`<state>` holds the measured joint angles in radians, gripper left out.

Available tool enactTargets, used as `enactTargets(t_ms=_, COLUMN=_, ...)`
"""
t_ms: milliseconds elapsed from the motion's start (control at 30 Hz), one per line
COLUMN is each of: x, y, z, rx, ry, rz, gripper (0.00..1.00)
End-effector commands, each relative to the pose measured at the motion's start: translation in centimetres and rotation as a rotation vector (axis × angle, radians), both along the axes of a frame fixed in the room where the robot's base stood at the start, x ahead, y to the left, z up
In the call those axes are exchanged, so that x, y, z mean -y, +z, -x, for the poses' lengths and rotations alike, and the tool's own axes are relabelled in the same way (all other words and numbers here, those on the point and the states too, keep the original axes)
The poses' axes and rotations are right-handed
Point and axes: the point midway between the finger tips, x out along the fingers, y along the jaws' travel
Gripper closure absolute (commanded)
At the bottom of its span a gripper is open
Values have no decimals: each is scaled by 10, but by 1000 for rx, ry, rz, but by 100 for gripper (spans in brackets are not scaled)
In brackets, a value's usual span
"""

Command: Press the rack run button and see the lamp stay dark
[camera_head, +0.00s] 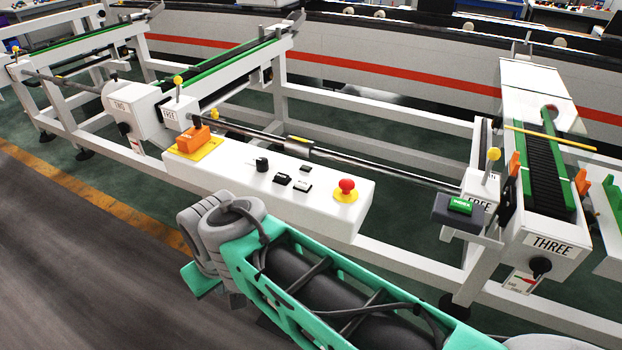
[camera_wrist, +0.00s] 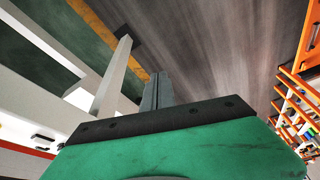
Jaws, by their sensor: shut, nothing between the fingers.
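The white control box (camera_head: 335,213) is on the rack's front rail in the head view. It carries a red mushroom button (camera_head: 346,187), a black knob (camera_head: 262,164) and small dark and white buttons (camera_head: 292,183) with labels too small to read. An orange block on a yellow plate (camera_head: 192,141) is at its left end. A green button (camera_head: 460,205) on a dark box is farther right. I cannot tell which is the run button, and I make out no lamp. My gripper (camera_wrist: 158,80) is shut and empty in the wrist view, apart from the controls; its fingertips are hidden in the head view.
My arm crosses the lower middle in front of the box. A rail with a metal rod (camera_head: 375,169) runs behind it. Station THREE (camera_head: 552,245) stands at right, station TWO (camera_head: 128,110) at left. The grey floor (camera_head: 80,270) at lower left is clear.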

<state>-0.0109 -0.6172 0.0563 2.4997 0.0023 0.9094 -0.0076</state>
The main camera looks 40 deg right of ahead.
Motion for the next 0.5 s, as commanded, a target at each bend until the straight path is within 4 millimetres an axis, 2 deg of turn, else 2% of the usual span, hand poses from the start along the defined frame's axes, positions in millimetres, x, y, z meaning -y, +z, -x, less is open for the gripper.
enactTargets(t_ms=167, x=0, y=1, z=-1, rx=0, ry=-1, rz=-1, gripper=100)
enactTargets(t_ms=267, x=6, y=13, z=-13, rx=3, ry=-17, rz=-20, gripper=100)
enactTargets(t_ms=367, x=28, y=40, z=-45, rx=15, ry=-56, rz=-75, gripper=100)
enactTargets(t_ms=467, x=68, y=70, z=-88, rx=47, ry=-100, rz=-163, gripper=100)
enactTargets(t_ms=500, x=90, y=81, z=-102, rx=65, ry=-121, rz=-203, gripper=100)
